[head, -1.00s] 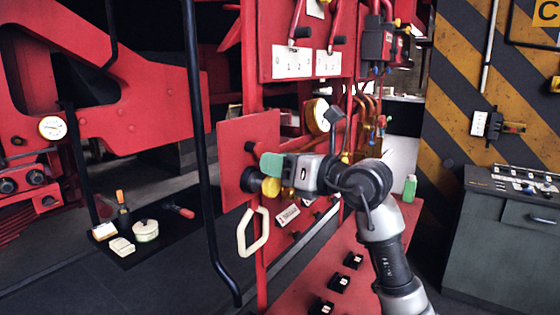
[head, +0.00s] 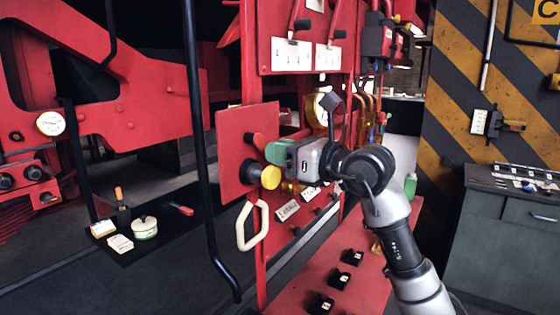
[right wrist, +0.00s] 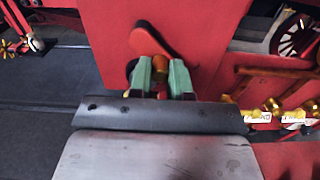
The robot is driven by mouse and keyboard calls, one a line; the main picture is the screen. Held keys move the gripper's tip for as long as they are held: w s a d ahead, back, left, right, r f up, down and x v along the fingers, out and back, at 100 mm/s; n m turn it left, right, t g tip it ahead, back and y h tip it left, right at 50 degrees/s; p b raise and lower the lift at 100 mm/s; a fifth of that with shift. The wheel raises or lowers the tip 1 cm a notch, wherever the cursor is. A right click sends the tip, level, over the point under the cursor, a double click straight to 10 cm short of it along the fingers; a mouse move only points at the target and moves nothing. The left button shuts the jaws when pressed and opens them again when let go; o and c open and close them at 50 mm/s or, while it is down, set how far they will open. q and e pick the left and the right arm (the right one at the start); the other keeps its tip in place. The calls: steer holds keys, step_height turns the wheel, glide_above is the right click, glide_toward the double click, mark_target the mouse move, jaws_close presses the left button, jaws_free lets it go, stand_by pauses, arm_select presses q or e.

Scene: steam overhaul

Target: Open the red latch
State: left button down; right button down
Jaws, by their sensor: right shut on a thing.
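The red latch (right wrist: 150,42) shows in the right wrist view as a rounded red lever on a red panel (right wrist: 100,40). A small brownish-yellow grip (right wrist: 160,66) sits at its lower part. The green fingertips of my right gripper (right wrist: 161,76) stand on both sides of this grip and are shut on it. In the head view my right gripper (head: 274,153) reaches in from the right to the red panel (head: 232,150) and hides most of the latch. My left gripper is in neither view.
A yellow knob (head: 270,177) sits just below my gripper, and a cream handle (head: 250,226) hangs under it. A black rail (head: 200,130) stands left of the panel. A red ledge with small black boxes (head: 352,257) lies below. A grey cabinet (head: 510,235) stands at right.

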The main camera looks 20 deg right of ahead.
steer(key=shift+w+d+r+n+b, duration=0.1)
steer(key=shift+r+n+b, duration=0.2)
steer(key=shift+n+b, duration=0.65)
steer(key=shift+w+d+r+n+b, duration=0.15)
steer(key=shift+r+n+b, duration=0.2)
steer(key=shift+n, duration=1.1)
steer(key=shift+w+d+r+n+b, duration=0.1)
steer(key=shift+r+n+b, duration=0.1)
steer(key=shift+n+b, duration=0.75)
steer(key=shift+s+r+n, duration=0.1)
steer(key=shift+n, duration=0.35)
steer(key=c, duration=1.1)
jaws_free()
steer(key=shift+o, duration=0.2)
steer(key=b+v, duration=0.3)
steer(key=v, duration=0.7)
steer(key=shift+s+d, duration=0.25)
steer(key=shift+s, duration=0.05)
